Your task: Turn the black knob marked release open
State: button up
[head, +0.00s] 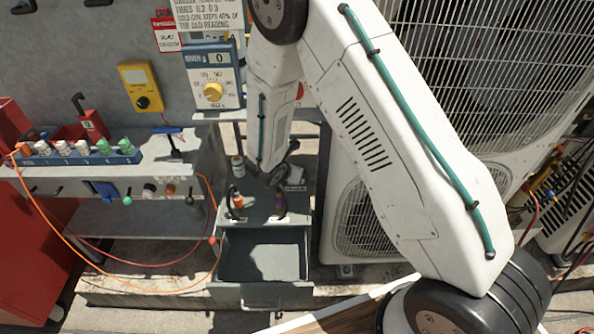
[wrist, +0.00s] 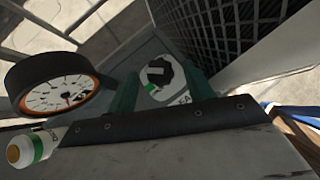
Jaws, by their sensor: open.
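The black knob (wrist: 160,73) sits on a pale housing with a white and green label, in the wrist view. Part of the lettering, "EA", shows on the label; the rest is hidden. My gripper (wrist: 159,82) is open, with one green finger on the left and one on the right of the knob. I cannot tell whether either finger touches it. In the head view my gripper (head: 283,177) is low over the grey cabinet, and I cannot make out the knob there.
A round gauge (wrist: 62,98) with an orange ring stands left of the fingers, near a white bottle-like part (wrist: 36,146). A dark grille (wrist: 232,35) rises close on the right. In the head view an empty drawer (head: 262,255) stands open below, and orange cable hangs at left.

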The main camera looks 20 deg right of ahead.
jog(key=shift+w+d+f, duration=0.15)
jog(key=shift+f, duration=0.05)
